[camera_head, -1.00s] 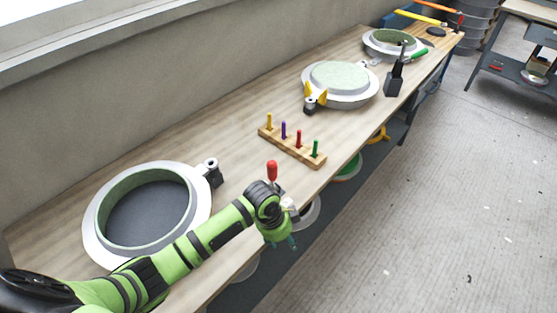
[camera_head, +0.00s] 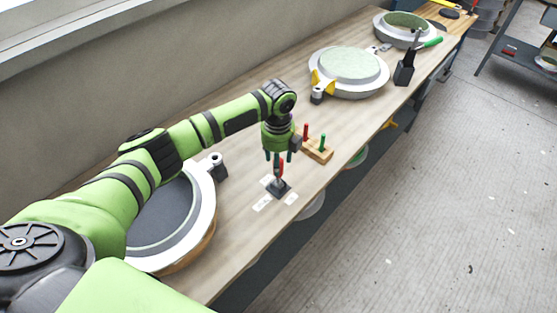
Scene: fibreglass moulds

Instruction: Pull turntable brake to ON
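A small lever with a red handle (camera_head: 282,166) stands on a dark base (camera_head: 279,188) near the front edge of the bench; it appears to be the turntable brake. White labels (camera_head: 262,203) lie around the base, their text too small to read. My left gripper (camera_head: 278,158) points down directly over the lever, its fingers spread apart with the red handle's upper part close to them. I cannot tell whether they touch it. A round mould (camera_head: 205,215) on the left, perhaps on the turntable, is partly hidden by my arm. My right gripper is not in view.
A wooden peg block (camera_head: 318,153) with red and green pegs stands just behind the lever, partly hidden by my gripper. Farther back are a round mould (camera_head: 349,72), a black holder (camera_head: 404,73) and another mould (camera_head: 403,24).

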